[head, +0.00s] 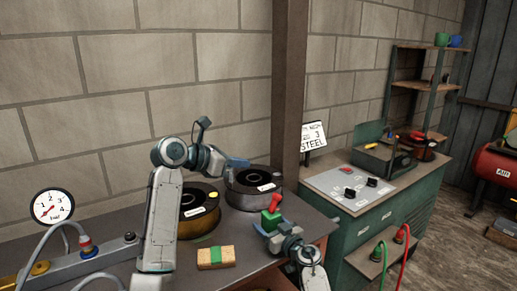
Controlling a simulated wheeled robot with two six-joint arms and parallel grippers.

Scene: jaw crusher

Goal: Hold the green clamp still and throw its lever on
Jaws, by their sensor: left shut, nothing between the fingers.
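The green clamp (270,221) stands at the right end of the dark bench, and its red lever (275,203) sticks up from its top, leaning slightly right. My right gripper (272,228) comes from below with its blue fingers on both sides of the clamp, shut on it. The fingers hide the clamp's lower part. My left gripper (238,163) is shut and empty, pointing right above the dark round spool. It is apart from the lever, up and to the left of it.
A pressure gauge (52,206) is at left. A green cabinet (375,228) stands right.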

